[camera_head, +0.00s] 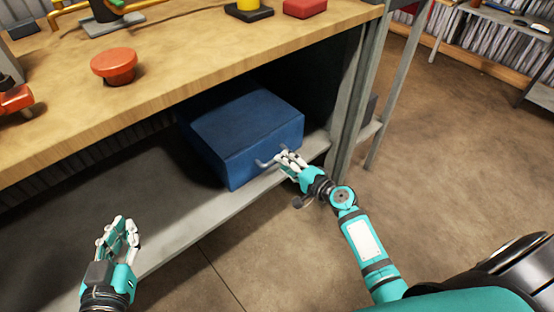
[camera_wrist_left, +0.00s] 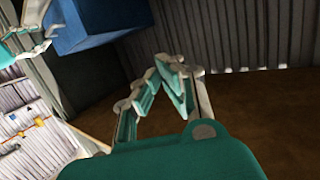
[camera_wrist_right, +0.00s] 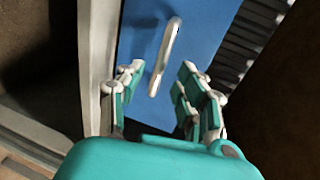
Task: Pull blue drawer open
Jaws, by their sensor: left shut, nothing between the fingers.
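The blue drawer box (camera_head: 245,130) sits on the grey lower shelf under the workbench, its front facing me. Its pale bar handle (camera_head: 264,163) sticks out from the front; the right wrist view shows the handle (camera_wrist_right: 166,55) lying ahead, between the two sides of my right gripper (camera_wrist_right: 162,78). My right gripper (camera_head: 290,158) is open at the handle, fingers apart; contact cannot be told. My left gripper (camera_head: 120,228) is shut and empty over the shelf's front edge, left of the drawer. In the left wrist view the blue box (camera_wrist_left: 95,20) shows at the top.
The wooden benchtop (camera_head: 190,75) overhangs the drawer. It carries a red knob (camera_head: 114,65) and a red block (camera_head: 305,8). A grey metal leg (camera_head: 352,95) stands right of the drawer. The lower shelf (camera_head: 85,235) is bare at left. The brown floor in front is clear.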

